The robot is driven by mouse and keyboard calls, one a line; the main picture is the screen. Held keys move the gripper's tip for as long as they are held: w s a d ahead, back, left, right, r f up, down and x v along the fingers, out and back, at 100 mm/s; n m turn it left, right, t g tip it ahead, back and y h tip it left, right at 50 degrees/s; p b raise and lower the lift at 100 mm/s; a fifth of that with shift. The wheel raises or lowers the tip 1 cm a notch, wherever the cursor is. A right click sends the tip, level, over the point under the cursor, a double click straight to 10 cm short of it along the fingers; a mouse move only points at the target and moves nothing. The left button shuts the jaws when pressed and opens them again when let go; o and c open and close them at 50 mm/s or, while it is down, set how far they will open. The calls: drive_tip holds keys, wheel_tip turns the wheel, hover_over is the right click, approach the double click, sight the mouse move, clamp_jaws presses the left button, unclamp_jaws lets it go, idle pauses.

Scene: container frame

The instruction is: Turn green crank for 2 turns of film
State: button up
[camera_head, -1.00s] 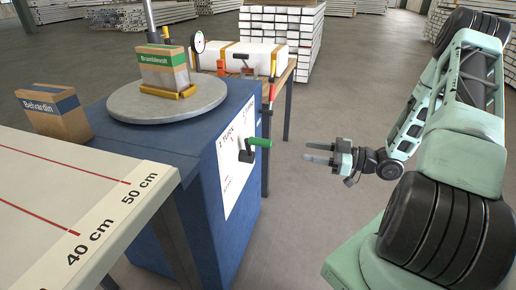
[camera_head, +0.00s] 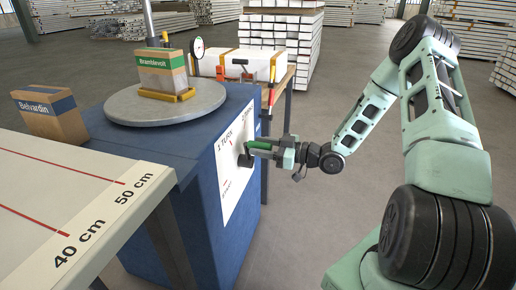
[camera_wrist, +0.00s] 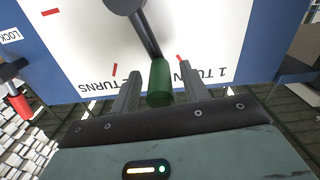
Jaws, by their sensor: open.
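The green crank handle (camera_head: 258,145) sticks out from the white marked panel (camera_head: 235,170) on the blue machine's side. In the wrist view the green handle (camera_wrist: 160,82) stands between the two fingers of my gripper (camera_wrist: 160,93), with clear gaps on both sides. The dark crank arm (camera_wrist: 146,36) runs up from it to a dark hub. In the head view my gripper (camera_head: 272,151) is at the handle, its fingers pointing at the panel. The jaws are open around the handle. The panel carries red marks and "TURN" lettering, upside down in the wrist view.
A round grey turntable (camera_head: 120,112) on the blue machine (camera_head: 190,185) bears a box labelled Bramblevolt (camera_head: 162,73) on a yellow holder. A Belvardin box (camera_head: 52,113) stands behind the pale measuring table (camera_head: 85,160). A red-handled lever (camera_wrist: 20,103) shows left in the wrist view.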

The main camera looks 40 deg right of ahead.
drive_tip(key=shift+w+a, duration=0.4)
drive_tip(key=shift+w, duration=0.1)
clamp_jaws()
drive_tip(key=shift+r, duration=0.1)
